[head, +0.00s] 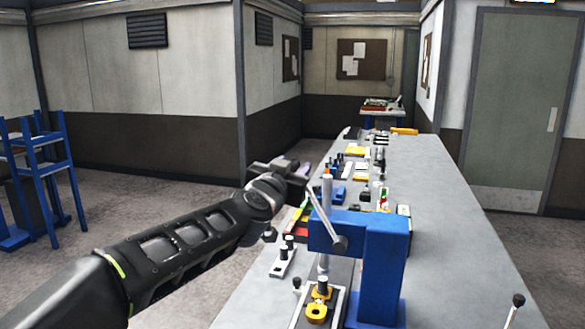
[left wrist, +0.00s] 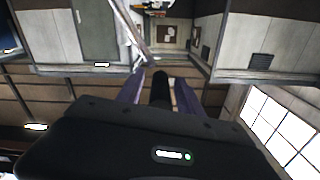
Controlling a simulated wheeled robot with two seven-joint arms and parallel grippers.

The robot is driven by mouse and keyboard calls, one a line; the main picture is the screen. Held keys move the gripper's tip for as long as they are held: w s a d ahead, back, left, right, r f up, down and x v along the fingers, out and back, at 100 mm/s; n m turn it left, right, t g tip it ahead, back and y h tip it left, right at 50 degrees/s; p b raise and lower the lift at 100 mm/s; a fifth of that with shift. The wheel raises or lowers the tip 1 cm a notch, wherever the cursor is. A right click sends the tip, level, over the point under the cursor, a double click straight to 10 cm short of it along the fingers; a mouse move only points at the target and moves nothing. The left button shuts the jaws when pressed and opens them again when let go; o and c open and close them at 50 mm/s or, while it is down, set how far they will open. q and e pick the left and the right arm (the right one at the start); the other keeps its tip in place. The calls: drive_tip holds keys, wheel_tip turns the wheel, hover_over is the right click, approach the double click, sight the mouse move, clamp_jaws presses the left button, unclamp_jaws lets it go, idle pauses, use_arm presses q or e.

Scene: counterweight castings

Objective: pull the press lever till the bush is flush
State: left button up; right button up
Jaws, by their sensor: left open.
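The blue press (head: 383,262) stands on the bench, with a silver ram (head: 327,192) through its head. Its grey lever (head: 327,225) slants up and left from the hub toward my left gripper (head: 298,171). In the left wrist view, the lever's black grip (left wrist: 160,92) lies between the open purple fingers of my left gripper (left wrist: 158,100); contact cannot be told. Below the ram is a yellow casting (head: 316,312) with a small dark part, seemingly the bush (head: 322,284), above it. How far the bush sits in is too small to tell. My right gripper is out of view.
The long grey bench (head: 445,235) runs away from me, with several small parts and tools behind the press. A plate with black pegs (head: 284,259) lies left of the press. A black knob (head: 518,301) stands at lower right. The bench's right side is mostly clear.

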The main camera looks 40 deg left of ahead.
use_arm(q)
drive_tip(key=shift+w+a, duration=0.1)
drive_tip(key=shift+w, duration=0.15)
drive_tip(key=c, duration=0.9)
clamp_jaws()
drive_tip(key=shift+f, duration=0.15)
idle(0.3)
